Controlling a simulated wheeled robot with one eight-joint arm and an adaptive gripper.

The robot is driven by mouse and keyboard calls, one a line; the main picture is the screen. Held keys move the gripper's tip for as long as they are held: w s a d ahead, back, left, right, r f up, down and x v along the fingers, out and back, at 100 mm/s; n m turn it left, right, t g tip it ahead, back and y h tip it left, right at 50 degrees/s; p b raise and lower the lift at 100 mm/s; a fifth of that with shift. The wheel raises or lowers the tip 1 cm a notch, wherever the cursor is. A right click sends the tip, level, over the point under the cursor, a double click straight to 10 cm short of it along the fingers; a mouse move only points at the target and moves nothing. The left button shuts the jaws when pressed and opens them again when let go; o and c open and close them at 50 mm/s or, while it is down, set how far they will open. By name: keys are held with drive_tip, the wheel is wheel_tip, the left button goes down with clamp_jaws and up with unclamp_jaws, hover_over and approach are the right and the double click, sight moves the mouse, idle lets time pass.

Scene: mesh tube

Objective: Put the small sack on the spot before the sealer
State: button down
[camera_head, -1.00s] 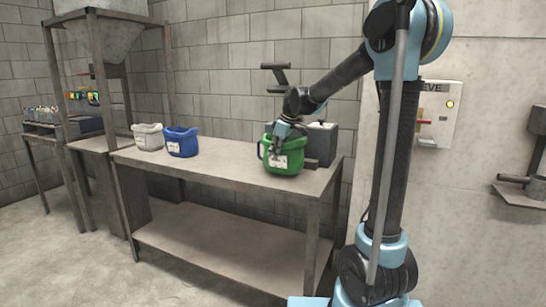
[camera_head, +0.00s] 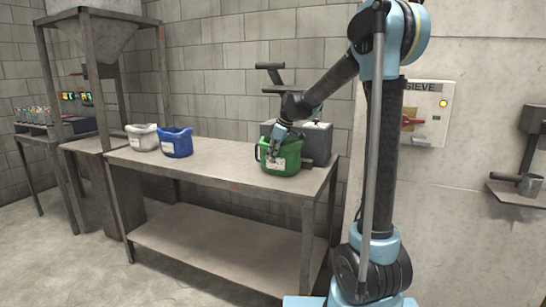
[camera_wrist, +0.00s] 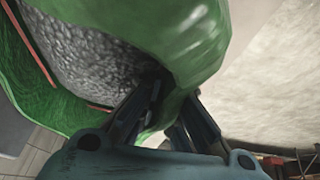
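The green sack (camera_head: 281,158) is upright at the right end of the table, in front of the dark sealer (camera_head: 316,140). It looks to stand on the tabletop, but a small gap cannot be ruled out. My gripper (camera_head: 276,145) reaches down to its upper rim. In the wrist view, my fingers (camera_wrist: 171,92) are on both sides of the wall of the green sack (camera_wrist: 205,35), close together with the cloth pinched between. Grey grains fill the sack. Its base and the spot under it are hidden there.
A blue sack (camera_head: 176,144) and a white sack (camera_head: 142,138) stand at the left of the table (camera_head: 222,165). The table's middle is clear. A hopper frame (camera_head: 102,100) stands at the left. A sieve switch box (camera_head: 425,113) hangs on the right wall.

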drive_tip(key=c, duration=1.7)
unclamp_jaws()
drive_tip(key=v, duration=1.1)
drive_tip(key=shift+d, duration=0.1)
drive_tip(key=s+d+f+m+h, duration=0.1)
drive_tip(key=s+d+f+m, duration=0.25)
drive_tip(key=s+d, duration=0.5)
drive_tip(key=s+d+f+m+h, duration=0.1)
drive_tip(key=s+d+f+m, duration=0.3)
drive_tip(key=s, duration=0.7)
drive_tip(key=s+d+f+m, duration=0.2)
drive_tip(key=s+d+f, duration=0.1)
drive_tip(key=s+f, duration=0.2)
drive_tip(key=s+d+f+m+h, duration=0.1)
drive_tip(key=s+d+f+m, duration=0.1)
drive_tip(key=s+f, duration=0.4)
drive_tip(key=s+d+f+m+h, duration=0.1)
drive_tip(key=s+d+f+m, duration=0.1)
drive_tip(key=s+d+f, duration=0.3)
drive_tip(key=shift+s+f, duration=0.2)
drive_tip(key=shift+s, duration=0.35)
